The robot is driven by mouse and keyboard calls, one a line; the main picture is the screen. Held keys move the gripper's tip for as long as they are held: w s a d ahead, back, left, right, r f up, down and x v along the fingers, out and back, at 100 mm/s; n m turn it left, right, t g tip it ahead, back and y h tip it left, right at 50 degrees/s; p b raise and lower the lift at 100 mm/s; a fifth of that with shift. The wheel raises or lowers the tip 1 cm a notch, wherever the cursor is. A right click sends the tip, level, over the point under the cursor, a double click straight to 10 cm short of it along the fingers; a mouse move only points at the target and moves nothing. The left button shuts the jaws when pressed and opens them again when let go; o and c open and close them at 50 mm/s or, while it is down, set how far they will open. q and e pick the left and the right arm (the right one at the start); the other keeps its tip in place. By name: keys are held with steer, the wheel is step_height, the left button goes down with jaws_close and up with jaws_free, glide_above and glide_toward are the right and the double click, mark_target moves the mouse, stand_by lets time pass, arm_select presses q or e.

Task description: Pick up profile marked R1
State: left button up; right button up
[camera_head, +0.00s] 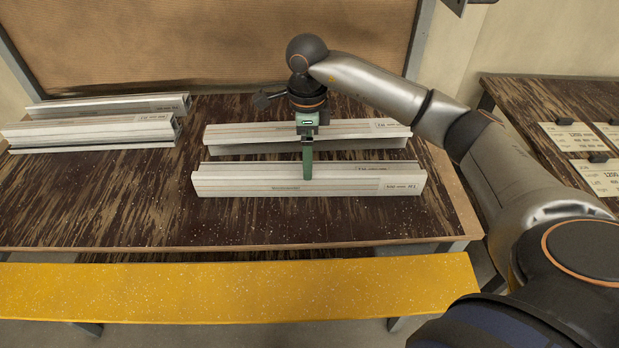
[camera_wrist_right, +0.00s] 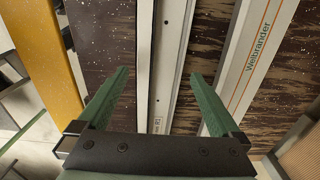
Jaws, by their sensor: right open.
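The profile marked R1 (camera_head: 345,182) is a long pale aluminium bar lying at the front of the bench, with its label at its right end. My right gripper (camera_head: 307,172) points down over its middle, with green fingers. In the right wrist view the R1 profile (camera_wrist_right: 168,60) runs between the two spread fingers of the gripper (camera_wrist_right: 160,76), with a gap on each side. The gripper is open and holds nothing. Whether the fingertips reach below the profile's top cannot be told. My left gripper is not in view.
A second profile (camera_head: 235,134) lies just behind; it also shows in the right wrist view (camera_wrist_right: 262,50). More profiles (camera_head: 90,131) lie at the back left. A yellow beam (camera_head: 200,290) runs along the front. A side table (camera_head: 530,95) with label cards stands right. The bench's left front is clear.

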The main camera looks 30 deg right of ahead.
step_height(320, 180, down, 5)
steer(key=shift+s+d+r, duration=0.1)
steer(key=shift+d, duration=0.05)
steer(key=shift+r, duration=0.1)
jaws_close()
stand_by(0.8)
